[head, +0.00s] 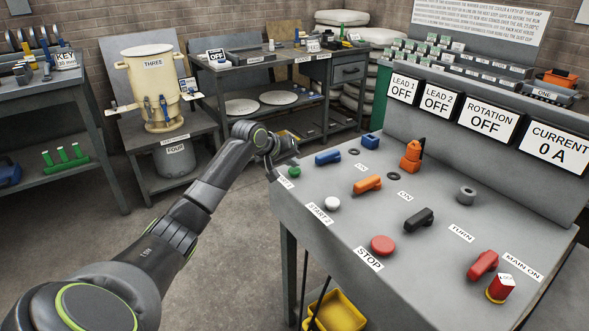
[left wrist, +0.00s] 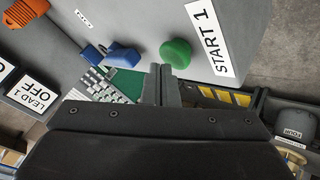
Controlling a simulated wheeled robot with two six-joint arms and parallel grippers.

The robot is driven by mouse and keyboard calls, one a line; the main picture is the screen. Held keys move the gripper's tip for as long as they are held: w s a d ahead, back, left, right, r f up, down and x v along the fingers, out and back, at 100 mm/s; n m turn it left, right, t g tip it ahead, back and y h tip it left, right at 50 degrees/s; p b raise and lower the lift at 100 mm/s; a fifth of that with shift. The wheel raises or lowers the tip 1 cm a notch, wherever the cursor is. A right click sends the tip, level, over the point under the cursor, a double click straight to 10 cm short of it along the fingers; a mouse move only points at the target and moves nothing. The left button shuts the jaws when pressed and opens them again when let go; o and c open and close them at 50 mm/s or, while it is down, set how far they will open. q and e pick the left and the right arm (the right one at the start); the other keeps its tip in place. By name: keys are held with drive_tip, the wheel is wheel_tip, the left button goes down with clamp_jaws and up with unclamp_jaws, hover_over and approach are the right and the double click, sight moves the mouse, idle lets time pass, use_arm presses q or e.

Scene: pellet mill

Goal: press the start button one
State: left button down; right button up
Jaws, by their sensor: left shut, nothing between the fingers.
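The green start button one (head: 294,171) is a round knob at the near left corner of the grey console's sloped top. In the left wrist view the green button (left wrist: 175,53) stands beside its START 1 label (left wrist: 213,42). My left gripper (head: 279,158) is at that console corner, just beyond the button in the head view. Its fingers (left wrist: 161,72) are shut and empty, with the tips close to the button. I cannot tell whether they touch it. In the head view the START 1 label is partly hidden. My right gripper is not in view.
The console (head: 330,240) also bears a white START 2 button (head: 332,204), a red STOP button (head: 382,246), and blue (head: 328,158), orange (head: 368,185) and black (head: 419,219) switch handles. Displays read LEAD 1 OFF, LEAD 2 OFF, ROTATION OFF and CURRENT 0 A. Floor left of the console is clear.

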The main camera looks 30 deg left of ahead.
sight(292, 171)
use_arm(q)
drive_tip(key=shift+f, duration=0.55)
idle(0.5)
idle(0.4)
drive_tip(key=shift+r+p, duration=0.95)
drive_tip(key=shift+p, duration=0.4)
drive_tip(key=shift+r, duration=0.1)
wheel_tip(292, 171, up, 5)
drive_tip(key=p, duration=0.6)
